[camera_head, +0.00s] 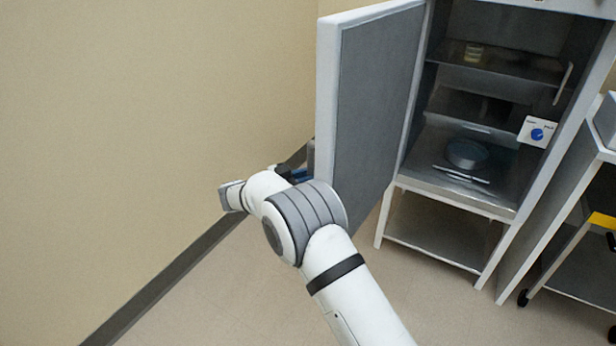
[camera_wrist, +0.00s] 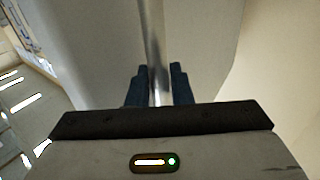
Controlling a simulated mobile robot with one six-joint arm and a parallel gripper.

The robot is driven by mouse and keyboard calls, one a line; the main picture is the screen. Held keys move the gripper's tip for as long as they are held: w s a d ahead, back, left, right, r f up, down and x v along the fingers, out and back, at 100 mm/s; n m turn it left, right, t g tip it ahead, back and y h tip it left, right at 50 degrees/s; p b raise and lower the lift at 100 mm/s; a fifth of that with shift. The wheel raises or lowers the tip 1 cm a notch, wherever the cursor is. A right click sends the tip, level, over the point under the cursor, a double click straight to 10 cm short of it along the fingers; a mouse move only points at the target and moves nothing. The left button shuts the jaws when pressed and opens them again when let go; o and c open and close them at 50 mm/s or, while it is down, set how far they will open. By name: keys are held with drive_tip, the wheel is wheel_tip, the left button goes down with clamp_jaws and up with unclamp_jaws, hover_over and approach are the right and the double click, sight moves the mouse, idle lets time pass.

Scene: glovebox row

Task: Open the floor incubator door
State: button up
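The floor incubator (camera_head: 520,175) stands at the right in the head view with its inside exposed. Its door (camera_head: 375,100) is swung wide open to the left, its grey inner face showing. My gripper (camera_wrist: 160,72) is at the outer side of the door, mostly hidden behind it in the head view. In the wrist view, its two dark blue fingers stand on either side of the metal bar handle (camera_wrist: 152,30) and appear closed on it. The pale door panel (camera_wrist: 205,45) lies behind the bar.
A beige wall (camera_head: 150,110) is close on the left. A wheeled cart (camera_head: 570,235) stands at the right.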

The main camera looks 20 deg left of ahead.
drive_tip(key=shift+o, duration=0.8)
drive_tip(key=shift+w+d, duration=0.1)
drive_tip(key=shift+d, duration=0.1)
drive_tip(key=shift+o, duration=0.7)
drive_tip(key=shift+a+f, duration=0.1)
drive_tip(key=v, duration=0.8)
